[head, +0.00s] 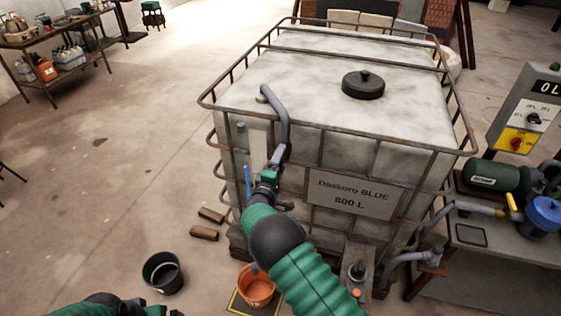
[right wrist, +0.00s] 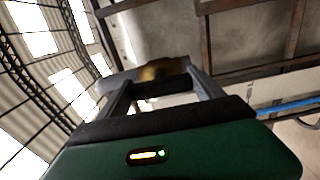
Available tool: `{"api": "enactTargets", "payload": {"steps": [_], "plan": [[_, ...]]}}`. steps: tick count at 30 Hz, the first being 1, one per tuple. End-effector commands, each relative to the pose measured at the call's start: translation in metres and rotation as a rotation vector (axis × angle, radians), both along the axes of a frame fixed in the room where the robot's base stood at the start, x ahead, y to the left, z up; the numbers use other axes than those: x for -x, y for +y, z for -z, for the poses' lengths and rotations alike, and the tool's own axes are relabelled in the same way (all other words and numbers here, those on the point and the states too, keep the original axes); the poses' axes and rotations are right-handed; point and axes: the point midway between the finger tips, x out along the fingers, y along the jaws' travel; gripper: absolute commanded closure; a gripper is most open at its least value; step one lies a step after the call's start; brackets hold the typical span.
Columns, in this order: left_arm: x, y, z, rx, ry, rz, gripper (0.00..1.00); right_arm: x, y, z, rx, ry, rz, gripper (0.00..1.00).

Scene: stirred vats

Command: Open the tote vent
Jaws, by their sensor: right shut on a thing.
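The tote (head: 385,75) is a large white tank in a rusty cage, labelled Daskoro BLUE 800 L. A grey bent vent pipe (head: 284,118) rises at its front left corner and hooks over the top. My right gripper (head: 276,158) is at the pipe's lower end, by the front wall. In the right wrist view, my right gripper (right wrist: 160,88) has its fingers around a brass-and-grey part of the vent (right wrist: 155,71). The handle's exact position is hidden. Only part of my left arm shows, at the bottom left; its gripper is out of view.
A black lid (head: 363,85) closes the tote's top. An orange bucket (head: 257,287) and a black bucket (head: 162,272) stand on the floor in front. A bench with a green pump (head: 491,177) is at the right. Open floor lies to the left.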

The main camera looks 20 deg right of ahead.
Motion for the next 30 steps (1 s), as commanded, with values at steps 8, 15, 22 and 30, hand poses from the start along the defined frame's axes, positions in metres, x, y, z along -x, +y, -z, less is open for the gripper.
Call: {"api": "enactTargets", "payload": {"steps": [8,15,22,30], "plan": [[0.0000,0.0000,-0.0003,0.000,0.000,0.000,0.00,0.0006,0.0025,0.0043,0.023,0.025,-0.004,0.64],[-0.0001,0.0000,-0.0002,0.000,0.000,0.000,0.00,0.0007,0.0026,0.0050,0.023,0.028,-0.005,0.64],[0.0000,0.0000,-0.0002,0.000,0.000,0.000,0.00,0.0007,0.0022,0.0039,0.023,0.025,-0.004,0.02],[0.0000,0.0000,-0.0005,0.000,0.000,0.000,0.00,0.0012,0.0009,0.0013,0.024,0.020,-0.002,0.02]]}}
